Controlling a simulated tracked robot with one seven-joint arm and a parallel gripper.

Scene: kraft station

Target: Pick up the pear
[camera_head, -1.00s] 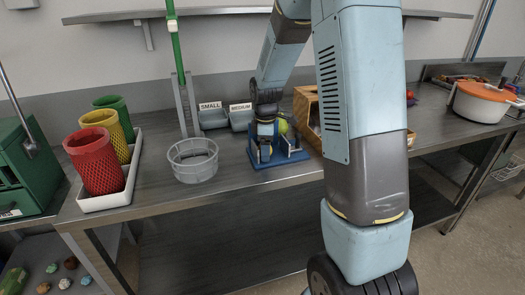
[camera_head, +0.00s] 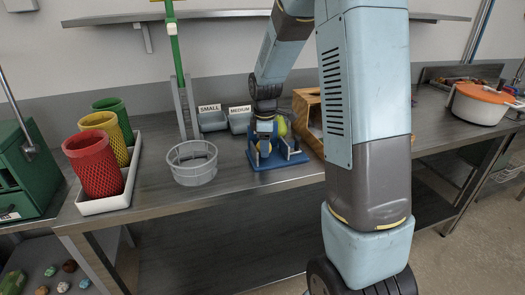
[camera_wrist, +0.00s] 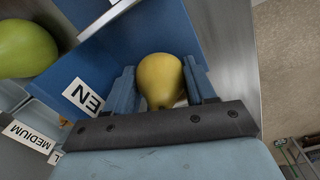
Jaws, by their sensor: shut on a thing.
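A yellow-brown pear (camera_wrist: 160,82) sits between the two blue fingers of my gripper (camera_wrist: 159,72) in the wrist view. The gripper is shut on it, with a finger on each side. In the head view my gripper (camera_head: 264,150) points down at the blue tray (camera_head: 277,164); the held pear is hard to make out there. The wrist view shows the blue tray wall (camera_wrist: 105,62) close beside the fingers, with a partly cut-off label ending in "EN". I cannot tell whether the pear still touches the tray.
A green fruit (camera_wrist: 24,50) lies close by in the wrist view. A wooden crate (camera_head: 306,115) stands right of the tray. Grey bins labelled SMALL (camera_head: 211,121) and MEDIUM (camera_head: 240,119) stand behind.

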